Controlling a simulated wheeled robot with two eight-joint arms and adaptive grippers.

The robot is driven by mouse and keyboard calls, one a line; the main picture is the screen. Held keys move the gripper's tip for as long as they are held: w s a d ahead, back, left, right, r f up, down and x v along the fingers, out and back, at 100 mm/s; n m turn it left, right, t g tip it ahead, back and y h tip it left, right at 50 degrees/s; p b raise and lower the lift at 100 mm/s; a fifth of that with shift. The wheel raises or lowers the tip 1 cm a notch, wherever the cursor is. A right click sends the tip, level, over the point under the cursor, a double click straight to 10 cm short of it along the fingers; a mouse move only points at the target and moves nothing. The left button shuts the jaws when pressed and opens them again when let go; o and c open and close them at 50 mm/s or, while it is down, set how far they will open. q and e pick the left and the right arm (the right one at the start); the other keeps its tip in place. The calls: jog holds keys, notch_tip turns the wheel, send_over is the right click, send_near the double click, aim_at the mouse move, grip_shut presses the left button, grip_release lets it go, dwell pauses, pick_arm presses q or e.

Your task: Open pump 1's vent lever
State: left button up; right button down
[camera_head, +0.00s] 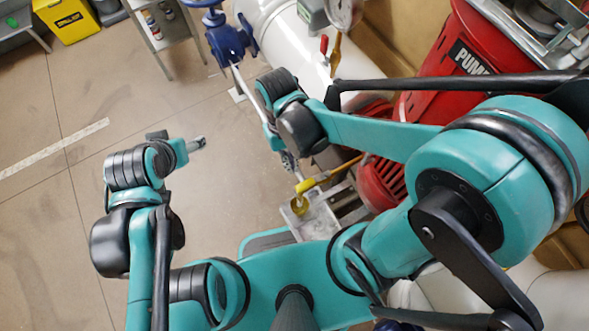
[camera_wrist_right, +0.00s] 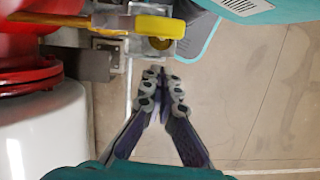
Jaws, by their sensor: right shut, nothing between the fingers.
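The red pump housing (camera_head: 440,62) with a partly hidden "PUM" label stands at the right in the head view. A yellow-handled lever (camera_head: 305,186) sits on a brass pipe low beside the red machine. The yellow handle (camera_wrist_right: 165,27) also shows at the top of the right wrist view. A red-handled lever (camera_head: 324,45) is on the white pipe; I cannot tell which lever is the vent lever. My right gripper (camera_head: 289,161) is shut and empty, just above the yellow handle in the picture, apart from it. My left gripper (camera_head: 198,144) hangs over bare floor; its opening is unclear.
A white pipe (camera_head: 285,40) with a gauge and a blue valve (camera_head: 228,40) stand at the top. A red flange on a white cylinder (camera_wrist_right: 55,125) is left in the wrist view. A yellow bin (camera_head: 68,18) is far left. The floor at left is clear.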

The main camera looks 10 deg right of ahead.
pick_arm(q)
jog(key=r+p, duration=0.3)
jog(key=shift+w+a+r, duration=0.1)
jog(key=shift+w, duration=0.1)
pick_arm(e)
jog(key=v, duration=1)
jog(key=shift+w+a, duration=0.3)
jog(key=shift+w, duration=0.1)
jog(key=shift+d+f, duration=0.1)
